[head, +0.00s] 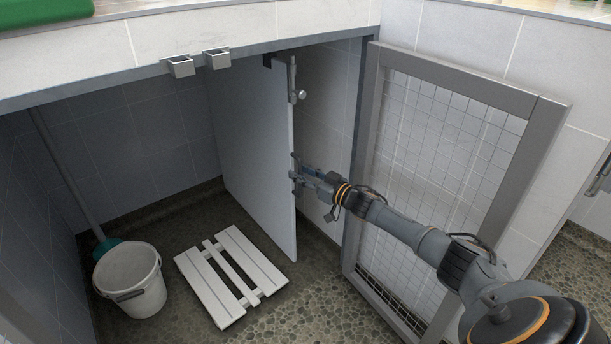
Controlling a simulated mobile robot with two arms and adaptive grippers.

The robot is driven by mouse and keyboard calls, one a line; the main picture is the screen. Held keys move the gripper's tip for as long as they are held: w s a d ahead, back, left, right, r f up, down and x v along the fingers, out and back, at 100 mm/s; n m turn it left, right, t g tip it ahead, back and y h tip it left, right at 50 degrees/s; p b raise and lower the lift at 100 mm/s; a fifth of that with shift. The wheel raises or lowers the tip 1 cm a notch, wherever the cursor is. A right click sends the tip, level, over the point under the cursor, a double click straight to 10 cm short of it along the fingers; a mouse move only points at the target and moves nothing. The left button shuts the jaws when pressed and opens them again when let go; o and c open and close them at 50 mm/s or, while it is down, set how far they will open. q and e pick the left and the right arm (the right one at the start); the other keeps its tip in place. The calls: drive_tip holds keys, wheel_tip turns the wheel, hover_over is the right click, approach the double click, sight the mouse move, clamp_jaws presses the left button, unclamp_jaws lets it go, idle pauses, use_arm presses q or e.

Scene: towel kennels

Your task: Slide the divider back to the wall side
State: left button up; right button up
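The divider (253,145) is a tall light-grey panel standing upright inside the kennel, a short way left of the tiled right wall (324,95). A metal fitting with a round knob (300,95) sits at the top of its front edge. My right arm reaches in from the lower right. My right gripper (296,178) is at the divider's front edge, about halfway up. Its fingers are small here, and I cannot tell whether they are closed on the edge. My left gripper is not in view.
A mesh gate (440,165) stands open at the right, behind my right arm. A white slatted board (230,275) and a white bucket (131,279) are on the pebbled floor left of the divider. A pole with a green end (72,185) leans behind the bucket.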

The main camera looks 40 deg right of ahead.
drive_tip(key=v, duration=1.2)
idle(0.6)
